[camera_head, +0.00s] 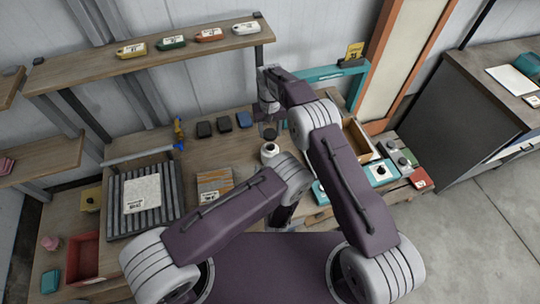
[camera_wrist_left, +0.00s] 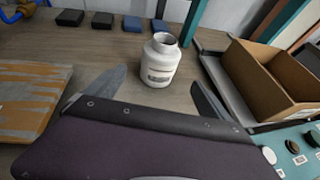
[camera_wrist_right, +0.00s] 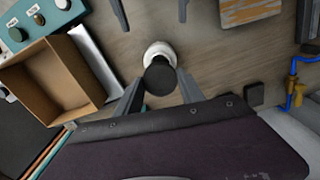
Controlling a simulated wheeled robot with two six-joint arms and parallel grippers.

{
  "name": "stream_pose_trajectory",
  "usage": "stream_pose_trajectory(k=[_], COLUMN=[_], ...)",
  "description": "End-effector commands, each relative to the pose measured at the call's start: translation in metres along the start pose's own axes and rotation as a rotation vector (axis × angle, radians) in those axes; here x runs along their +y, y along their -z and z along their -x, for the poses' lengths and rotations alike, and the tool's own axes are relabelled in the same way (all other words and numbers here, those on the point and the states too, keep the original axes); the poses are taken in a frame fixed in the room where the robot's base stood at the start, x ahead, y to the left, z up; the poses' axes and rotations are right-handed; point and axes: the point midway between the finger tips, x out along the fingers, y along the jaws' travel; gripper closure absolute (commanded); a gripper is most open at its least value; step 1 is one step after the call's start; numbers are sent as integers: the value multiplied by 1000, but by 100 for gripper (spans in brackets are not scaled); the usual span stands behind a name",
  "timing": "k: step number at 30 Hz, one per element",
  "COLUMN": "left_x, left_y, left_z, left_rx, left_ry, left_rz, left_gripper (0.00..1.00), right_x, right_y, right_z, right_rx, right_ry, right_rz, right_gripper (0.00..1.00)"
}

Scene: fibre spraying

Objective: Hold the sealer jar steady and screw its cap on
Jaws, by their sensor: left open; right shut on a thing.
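The white sealer jar (camera_head: 269,152) stands upright on the workbench, its open neck and label showing in the left wrist view (camera_wrist_left: 160,62). The dark round cap (camera_wrist_right: 159,78) is between the fingers of my right gripper (camera_wrist_right: 160,82), which is shut on it. In the head view the cap (camera_head: 270,134) is above the jar and looks apart from it. The right wrist view looks down past the cap, which hides part of the jar (camera_wrist_right: 159,52). My left gripper (camera_wrist_left: 158,80) is open, with its fingers spread toward either side of the jar, apparently not touching it.
An open cardboard box (camera_wrist_left: 262,80) stands right of the jar beside a teal panel with knobs (camera_head: 381,172). Several dark blocks (camera_head: 223,124) lie behind the jar to the left. An orange-striped board (camera_head: 214,183) and a ribbed tray (camera_head: 118,215) lie further left.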

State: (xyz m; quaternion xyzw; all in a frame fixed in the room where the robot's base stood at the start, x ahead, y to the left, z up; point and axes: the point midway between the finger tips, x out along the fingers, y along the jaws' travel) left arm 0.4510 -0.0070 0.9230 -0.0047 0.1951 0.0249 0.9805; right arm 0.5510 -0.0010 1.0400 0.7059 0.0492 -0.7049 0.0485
Motion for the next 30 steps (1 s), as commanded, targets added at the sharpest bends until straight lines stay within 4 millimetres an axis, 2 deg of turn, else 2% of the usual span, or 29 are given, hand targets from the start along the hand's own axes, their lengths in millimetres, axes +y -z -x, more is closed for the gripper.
stream_pose_trajectory(k=[9, 15, 21, 30], left_x=[2, 2, 2, 1], left_y=[-1, 0, -1, -1], left_z=[-61, -94, -110, -111], left_rx=[-3, -1, -2, -1], left_ry=[-6, -4, -3, -2], left_rz=[4, 3, 1, 0], left_gripper=[7, 7, 7, 7], right_x=[0, 0, 0, 0], right_y=[0, 0, 0, 0], right_z=[0, 0, 0, 0], right_rx=[0, 0, 0, 0], right_ry=[0, 0, 0, 0], right_rz=[0, 0, 0, 0], right_gripper=[91, 91, 91, 91])
